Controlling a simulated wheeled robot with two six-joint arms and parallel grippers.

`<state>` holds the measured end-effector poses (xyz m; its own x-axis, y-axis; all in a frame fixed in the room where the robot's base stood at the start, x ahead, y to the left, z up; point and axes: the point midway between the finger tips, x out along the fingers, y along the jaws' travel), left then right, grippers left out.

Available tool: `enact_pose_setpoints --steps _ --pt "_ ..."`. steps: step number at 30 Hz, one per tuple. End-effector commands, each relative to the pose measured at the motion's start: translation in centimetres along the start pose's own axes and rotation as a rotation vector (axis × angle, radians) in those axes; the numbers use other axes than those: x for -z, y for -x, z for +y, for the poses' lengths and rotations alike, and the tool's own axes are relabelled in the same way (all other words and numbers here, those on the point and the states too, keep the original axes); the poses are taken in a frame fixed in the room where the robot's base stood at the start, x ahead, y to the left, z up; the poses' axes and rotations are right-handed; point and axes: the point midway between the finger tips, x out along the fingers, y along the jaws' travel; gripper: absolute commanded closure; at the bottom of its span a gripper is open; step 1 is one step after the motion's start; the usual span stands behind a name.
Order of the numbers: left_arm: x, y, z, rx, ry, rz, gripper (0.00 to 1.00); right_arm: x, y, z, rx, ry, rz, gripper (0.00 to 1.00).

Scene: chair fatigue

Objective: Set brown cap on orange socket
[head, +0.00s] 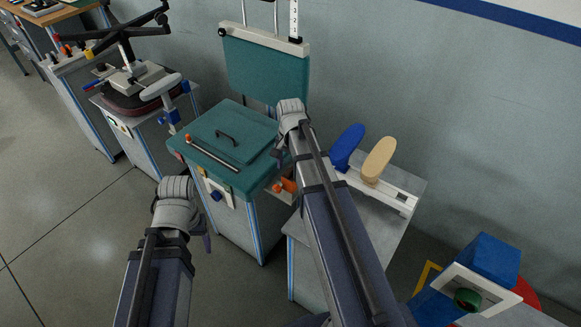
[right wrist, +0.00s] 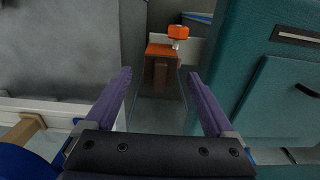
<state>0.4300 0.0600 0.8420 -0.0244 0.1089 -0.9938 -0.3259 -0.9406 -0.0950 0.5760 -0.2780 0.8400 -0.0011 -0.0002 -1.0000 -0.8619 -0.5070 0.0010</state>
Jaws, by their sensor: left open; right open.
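In the right wrist view, a brown block-like piece (right wrist: 160,72) stands upright beneath an orange-red surface (right wrist: 161,50), between my right fingertips and beyond them. I cannot tell whether it touches the orange part. An orange knob-like piece (right wrist: 178,32) sits just above and behind. In the head view, orange parts (head: 288,185) show beside the teal cabinet, partly hidden by my right arm. My right gripper (right wrist: 159,74) is open and empty, pointing at the brown piece. My left gripper (head: 204,232) hangs over the floor in front of the teal cabinet, open, mostly hidden by its wrist.
The teal cabinet (head: 240,178) stands close to my right gripper. A grey cabinet (head: 373,230) carries a white rail with blue and beige pads (head: 379,158). A blue box device (head: 490,262) is at lower right. Open floor (head: 75,240) lies at left.

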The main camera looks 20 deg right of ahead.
Motion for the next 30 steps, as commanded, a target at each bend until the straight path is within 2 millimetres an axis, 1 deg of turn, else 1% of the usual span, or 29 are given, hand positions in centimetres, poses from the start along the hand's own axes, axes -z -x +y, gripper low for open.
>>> enact_pose_setpoints --steps 1,9,12,15,18,30 --pt "-0.1 1.0 -0.1 0.0 0.0 0.0 0.29 0.0 1.0 0.0 0.0 0.0 0.0 0.11" --pt "-0.3 4.6 -0.4 0.0 0.0 0.0 0.29 0.0 4.6 0.0 0.0 0.0 0.0 0.11" --pt "-0.3 5.8 -0.6 0.0 0.0 0.0 0.29 0.0 5.9 0.0 0.0 0.0 0.0 0.11" --pt "-0.4 6.6 -0.6 0.0 0.0 0.0 0.29 0.0 6.7 0.0 0.0 0.0 0.0 0.11" --pt "-0.4 6.9 -0.7 0.0 0.0 0.0 0.29 0.0 6.9 0.0 0.0 0.0 0.0 0.11" --pt "-0.4 6.7 -0.7 0.0 0.0 0.0 0.29 0.0 6.8 0.0 0.0 0.0 0.0 0.11"
